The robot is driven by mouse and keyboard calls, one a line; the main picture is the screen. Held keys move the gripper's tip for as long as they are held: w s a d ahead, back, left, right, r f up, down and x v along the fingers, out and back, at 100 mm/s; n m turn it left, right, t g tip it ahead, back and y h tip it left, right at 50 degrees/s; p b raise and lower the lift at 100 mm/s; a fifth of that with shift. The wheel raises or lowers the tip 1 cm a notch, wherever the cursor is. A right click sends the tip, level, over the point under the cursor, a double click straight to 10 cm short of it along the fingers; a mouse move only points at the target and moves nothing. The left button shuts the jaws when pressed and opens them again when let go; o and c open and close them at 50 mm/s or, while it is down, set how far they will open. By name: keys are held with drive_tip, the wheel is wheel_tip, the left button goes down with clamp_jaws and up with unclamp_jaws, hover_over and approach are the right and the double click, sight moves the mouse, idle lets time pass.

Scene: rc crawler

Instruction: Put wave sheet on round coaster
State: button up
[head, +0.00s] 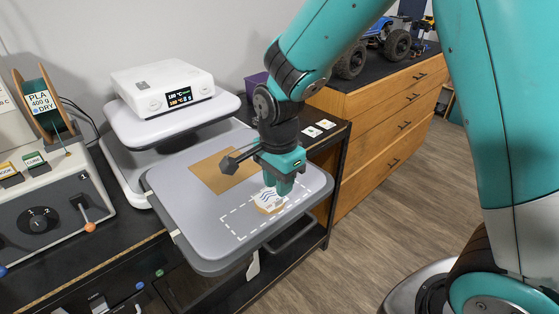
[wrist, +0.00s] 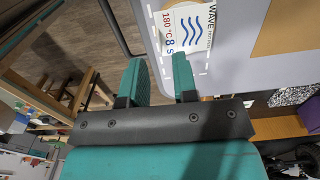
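The wave sheet (head: 267,196) is a small white sheet with blue wavy lines. It lies near the front of the grey press plate, inside a dashed white outline. A tan, rounded edge of the round coaster (head: 272,209) shows under and around the sheet in the head view; most of it is covered. The wrist view shows the wave sheet (wrist: 192,28) with its print, just beyond my fingertips. My gripper (head: 286,186) points down right above the sheet's edge. In the wrist view my gripper (wrist: 160,70) has its fingers apart with nothing clearly between them.
A tan square mat (head: 222,172) lies on the plate behind the sheet. The white press head (head: 165,85) with a display stands at the back left. A filament dryer box (head: 52,185) stands at the left. A wooden drawer cabinet (head: 390,125) stands at the right.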

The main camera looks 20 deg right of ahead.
wheel_tip(320, 180, up, 7)
drive_tip(key=s+a+r+n+y, duration=0.2)
drive_tip(key=s+n, duration=0.7)
drive_tip(key=n, duration=0.1)
drive_tip(key=s+a+r+n+y, duration=0.2)
drive_tip(key=s+r+n, duration=0.1)
drive_tip(key=s+n, duration=0.6)
drive_tip(key=shift+s+a+r+n+b, duration=0.15)
drive_tip(key=shift+s+a+n+b, duration=0.2)
drive_tip(key=shift+n, duration=0.95)
drive_tip(key=shift+w+d, duration=0.1)
drive_tip(key=shift+d, duration=0.05)
